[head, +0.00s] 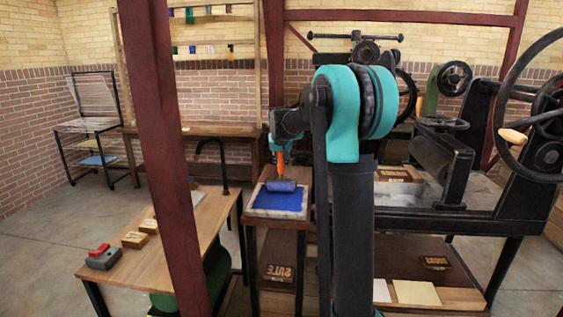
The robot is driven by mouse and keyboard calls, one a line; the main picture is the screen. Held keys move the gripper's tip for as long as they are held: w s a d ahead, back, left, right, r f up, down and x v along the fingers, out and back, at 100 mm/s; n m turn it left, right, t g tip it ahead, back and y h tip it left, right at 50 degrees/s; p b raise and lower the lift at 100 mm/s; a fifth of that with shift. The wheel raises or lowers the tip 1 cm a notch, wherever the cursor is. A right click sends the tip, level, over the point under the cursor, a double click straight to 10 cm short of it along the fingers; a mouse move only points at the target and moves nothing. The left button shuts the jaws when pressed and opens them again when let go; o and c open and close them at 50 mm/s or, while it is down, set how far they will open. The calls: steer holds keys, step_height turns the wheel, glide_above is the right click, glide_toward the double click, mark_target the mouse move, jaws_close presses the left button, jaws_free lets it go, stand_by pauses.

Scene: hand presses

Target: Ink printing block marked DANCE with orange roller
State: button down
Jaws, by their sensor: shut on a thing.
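The roller with an orange handle (280,163) stands upright with its blue drum (282,185) on the blue ink slab (266,197), which lies on a narrow wooden stand. My gripper (279,152) is shut on the orange handle from above; my own arm hides part of it. Two small printing blocks lie on the wooden table at left, a farther block (150,226) and a nearer block (134,240). Their letters are too small to read, so I cannot tell which block is marked DANCE.
A dark red post (172,160) stands in front of the left table (189,262). A grey and red object (103,257) sits at its near left. A lettered block (278,271) lies on the stand's lower shelf. A black press (457,165) fills the right.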

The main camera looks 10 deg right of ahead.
steer(key=s+a, duration=0.3)
steer(key=s, duration=0.8)
steer(key=shift+s+a, duration=0.25)
steer(key=shift+a, duration=0.1)
stand_by(1.0)
steer(key=shift+r, duration=0.1)
steer(key=shift+r, duration=2.45)
